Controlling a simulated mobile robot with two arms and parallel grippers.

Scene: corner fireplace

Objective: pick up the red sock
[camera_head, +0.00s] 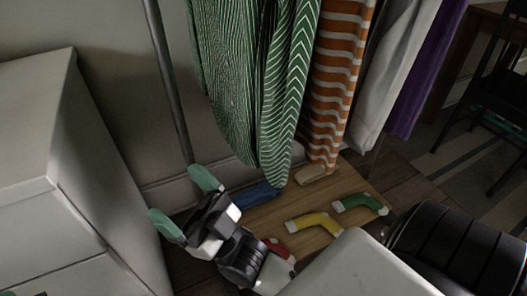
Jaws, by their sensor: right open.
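The red sock (279,249) lies low in the middle of the head view, on the wooden surface. Only part of it shows, with a white end, because my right wrist covers the rest. My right gripper (184,202) is open and empty. Its two green-tipped fingers point up and left, away from the red sock, and the sock is beside the wrist rather than between the fingers. Of my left gripper (8,293), only what seems to be a green tip shows at the bottom left corner; its jaws cannot be made out.
A yellow sock (314,222), a green sock (360,203), a blue sock (256,194) and a beige sock (315,174) lie nearby. Green patterned cloth (245,80) and orange striped cloth (335,80) hang above. A white cabinet (60,170) stands left, with a grey pole (168,80) near it.

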